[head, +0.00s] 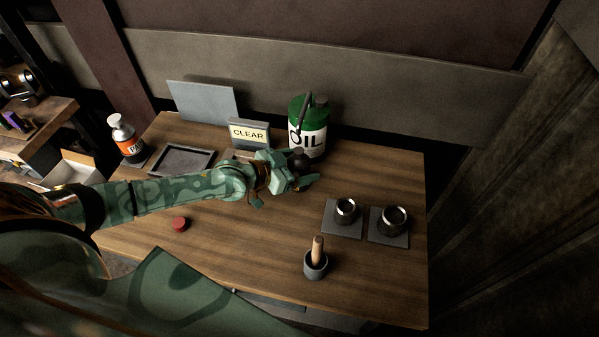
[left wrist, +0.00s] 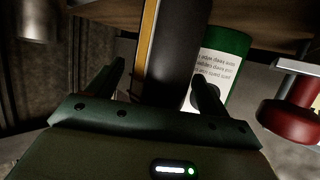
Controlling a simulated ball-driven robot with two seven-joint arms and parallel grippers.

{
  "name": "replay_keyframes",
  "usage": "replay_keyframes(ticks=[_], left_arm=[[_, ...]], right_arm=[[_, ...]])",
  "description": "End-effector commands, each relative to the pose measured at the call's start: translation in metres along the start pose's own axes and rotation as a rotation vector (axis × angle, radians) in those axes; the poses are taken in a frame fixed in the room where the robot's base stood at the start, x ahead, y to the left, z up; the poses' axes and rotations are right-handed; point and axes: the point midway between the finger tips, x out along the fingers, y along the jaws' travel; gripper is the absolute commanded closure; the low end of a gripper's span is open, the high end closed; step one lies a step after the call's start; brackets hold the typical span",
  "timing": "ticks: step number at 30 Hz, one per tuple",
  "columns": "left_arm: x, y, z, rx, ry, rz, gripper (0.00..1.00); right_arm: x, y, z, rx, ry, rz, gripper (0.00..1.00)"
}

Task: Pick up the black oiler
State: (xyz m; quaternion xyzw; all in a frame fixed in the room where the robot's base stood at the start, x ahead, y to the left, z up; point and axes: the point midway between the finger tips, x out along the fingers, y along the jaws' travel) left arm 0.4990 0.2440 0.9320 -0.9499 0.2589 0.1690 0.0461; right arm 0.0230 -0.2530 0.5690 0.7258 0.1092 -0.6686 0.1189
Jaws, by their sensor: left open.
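The black oiler (head: 299,157) stands upright on the wooden table, just in front of the green oil can. Its thin dark spout appears to rise in front of the can. My left gripper (head: 300,172) is at the oiler, partly covering its body in the head view. In the left wrist view a dark cylinder, apparently the oiler (left wrist: 174,50), lies between the two open fingers of my left gripper (left wrist: 160,88). Whether either finger touches it I cannot tell. My right gripper is in neither view.
The green oil can (head: 309,143) stands close behind the oiler. A CLEAR sign (head: 249,133) and grey tray (head: 169,161) are left. Two dark cups (head: 345,210) (head: 394,221) sit on pads at right. A wooden-handled pot (head: 316,263) and red disc (head: 180,224) are nearer.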

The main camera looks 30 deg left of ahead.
Motion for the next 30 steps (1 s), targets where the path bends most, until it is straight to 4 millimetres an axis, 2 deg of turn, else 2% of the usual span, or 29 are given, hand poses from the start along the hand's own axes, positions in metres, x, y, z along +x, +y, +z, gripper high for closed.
replay_keyframes(ticks=[5, 11, 13, 14, 22, 26, 29, 30], left_arm=[[0.0, 0.0, -0.001, 0.0, 0.0, 0.0, 0.21], [0.0, 0.0, -0.001, 0.0, 0.0, 0.0, 0.73], [0.0, 0.0, -0.001, 0.0, 0.001, 0.0, 0.73], [0.0, 0.0, -0.001, 0.0, 0.001, 0.0, 0.77], [-0.002, 0.0, -0.005, -0.001, 0.002, 0.0, 0.77], [-0.007, 0.0, -0.019, -0.002, 0.004, 0.0, 0.77], [-0.014, 0.001, -0.037, -0.001, 0.004, 0.0, 0.77], [-0.02, 0.009, -0.042, -0.004, 0.004, 0.003, 0.77]], right_arm=[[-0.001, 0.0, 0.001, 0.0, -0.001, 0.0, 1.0], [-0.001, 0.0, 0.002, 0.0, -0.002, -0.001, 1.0], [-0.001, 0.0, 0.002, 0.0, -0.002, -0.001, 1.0], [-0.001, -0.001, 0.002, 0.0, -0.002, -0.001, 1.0], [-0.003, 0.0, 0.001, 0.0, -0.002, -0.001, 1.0], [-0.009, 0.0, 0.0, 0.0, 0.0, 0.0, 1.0], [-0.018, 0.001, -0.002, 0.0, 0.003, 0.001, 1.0], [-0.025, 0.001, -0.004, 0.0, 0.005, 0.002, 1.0]])
